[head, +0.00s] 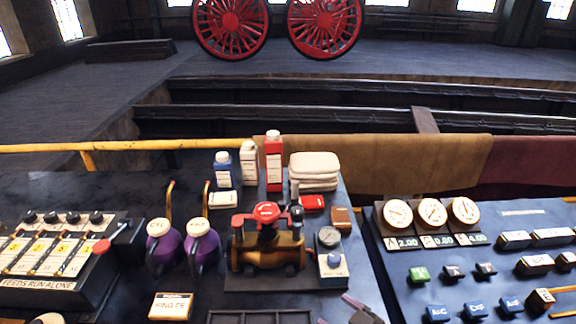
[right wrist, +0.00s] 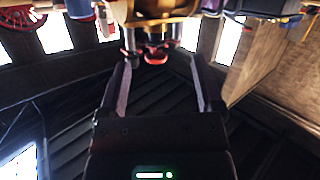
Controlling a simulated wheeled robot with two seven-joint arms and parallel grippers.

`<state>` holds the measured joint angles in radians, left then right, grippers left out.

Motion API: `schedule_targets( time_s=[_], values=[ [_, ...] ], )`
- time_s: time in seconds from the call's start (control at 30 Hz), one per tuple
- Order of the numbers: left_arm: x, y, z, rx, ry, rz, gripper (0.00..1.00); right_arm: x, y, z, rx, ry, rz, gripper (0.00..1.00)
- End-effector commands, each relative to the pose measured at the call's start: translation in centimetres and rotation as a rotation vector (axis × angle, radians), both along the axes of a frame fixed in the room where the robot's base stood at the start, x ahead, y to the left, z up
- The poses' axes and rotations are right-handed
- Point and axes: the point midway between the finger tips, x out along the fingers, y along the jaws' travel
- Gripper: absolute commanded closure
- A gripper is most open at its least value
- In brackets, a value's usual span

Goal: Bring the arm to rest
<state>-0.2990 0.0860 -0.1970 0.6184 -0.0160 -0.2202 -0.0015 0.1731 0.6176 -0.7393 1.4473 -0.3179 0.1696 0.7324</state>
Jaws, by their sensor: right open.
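My right gripper (head: 362,308) shows only in part at the bottom edge of the head view, in front of the bench's right end. In the right wrist view, its two fingers (right wrist: 160,65) stand wide apart with nothing held between them. A brass valve (head: 268,250) with red handles stands on the bench, beyond and to the left of the gripper. A brass body shows past the fingertips at the top of the right wrist view (right wrist: 150,10). My left gripper is not in view.
Purple oil cans (head: 202,248) stand left of the valve; bottles (head: 273,160) and folded cloths (head: 314,170) stand behind. A panel with dials (head: 432,213) lies right, across a gap.

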Motion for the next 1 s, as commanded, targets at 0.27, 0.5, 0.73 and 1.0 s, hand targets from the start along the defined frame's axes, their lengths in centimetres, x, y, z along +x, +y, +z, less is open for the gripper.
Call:
schedule_targets(
  time_s=[0.27,0.5,0.73,1.0],
  values=[
    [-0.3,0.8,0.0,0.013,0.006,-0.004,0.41,-3.5,0.4,0.5,-0.078,0.221,-0.391,0.15],
    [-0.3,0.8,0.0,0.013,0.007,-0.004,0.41,-10.2,-2.3,0.4,-0.204,0.557,-0.564,0.15],
    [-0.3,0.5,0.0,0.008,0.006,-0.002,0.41,-17.4,-4.3,1.2,-0.305,0.854,-0.594,0.15],
    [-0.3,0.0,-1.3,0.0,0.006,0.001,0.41,-19.7,-4.8,-4.3,-0.363,0.995,-0.576,0.15]
  ],
)
